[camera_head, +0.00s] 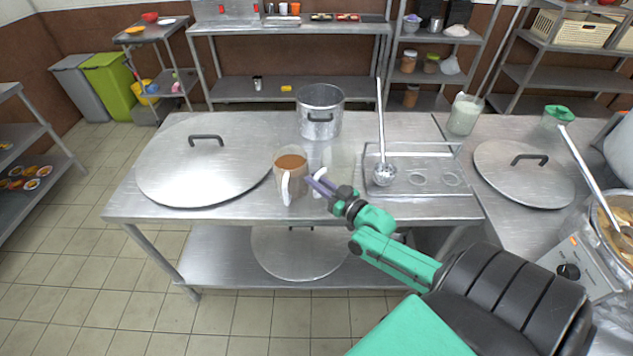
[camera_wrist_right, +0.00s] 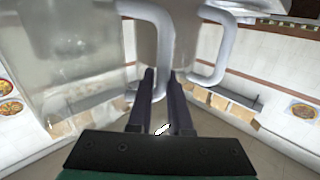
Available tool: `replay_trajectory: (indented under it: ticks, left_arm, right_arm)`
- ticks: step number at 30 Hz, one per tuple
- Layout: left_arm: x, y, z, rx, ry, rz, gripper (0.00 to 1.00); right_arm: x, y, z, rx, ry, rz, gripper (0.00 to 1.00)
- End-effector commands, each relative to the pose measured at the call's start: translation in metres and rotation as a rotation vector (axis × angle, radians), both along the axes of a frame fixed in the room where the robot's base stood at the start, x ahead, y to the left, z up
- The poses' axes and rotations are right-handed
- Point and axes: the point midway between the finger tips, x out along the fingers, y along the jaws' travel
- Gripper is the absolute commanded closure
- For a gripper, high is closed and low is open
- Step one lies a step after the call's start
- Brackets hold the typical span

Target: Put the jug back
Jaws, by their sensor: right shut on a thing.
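A clear, empty-looking jug (camera_head: 340,158) is in the middle of the steel table in the head view, faint against the metal. It is large at the left of the right wrist view (camera_wrist_right: 70,60). My right gripper (camera_head: 311,182) is at its pale handle, and in the wrist view its dark fingers (camera_wrist_right: 161,85) are shut around that handle (camera_wrist_right: 163,52). I cannot tell whether the jug touches the table. A second jug with brown liquid (camera_head: 291,167) stands just left of it, its white handle facing the front. My left gripper is not in view.
A steel pot (camera_head: 320,112) stands behind the jugs. A large round lid (camera_head: 200,165) lies to the left. A white-filled jug (camera_head: 464,114) and another lid (camera_head: 525,178) are farther right.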

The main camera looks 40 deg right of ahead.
Motion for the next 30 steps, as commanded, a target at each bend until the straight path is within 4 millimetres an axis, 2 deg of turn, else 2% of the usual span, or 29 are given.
replay_trajectory:
  ticks: [6,7,8,9,20,26,30]
  left_arm:
    - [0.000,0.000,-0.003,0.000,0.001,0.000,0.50]
    - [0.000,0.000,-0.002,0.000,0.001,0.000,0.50]
    - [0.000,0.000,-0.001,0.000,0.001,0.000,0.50]
    - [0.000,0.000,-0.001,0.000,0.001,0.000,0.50]
    - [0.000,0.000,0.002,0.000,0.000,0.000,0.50]
    - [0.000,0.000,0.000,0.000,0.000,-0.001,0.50]
    - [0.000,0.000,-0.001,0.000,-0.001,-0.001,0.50]
  right_arm:
    - [0.000,0.000,-0.003,-0.001,-0.001,0.000,1.00]
    - [0.000,0.000,-0.002,0.000,0.000,0.000,0.71]
    - [0.000,0.000,-0.001,0.000,0.000,0.000,0.59]
    - [0.000,0.000,-0.001,0.001,0.000,0.000,0.52]
    - [-0.001,0.000,0.002,0.001,0.001,0.000,0.52]
    - [-0.026,-0.003,-0.001,0.002,0.005,0.000,0.52]
    - [-0.054,-0.007,-0.001,0.002,0.006,0.000,0.52]
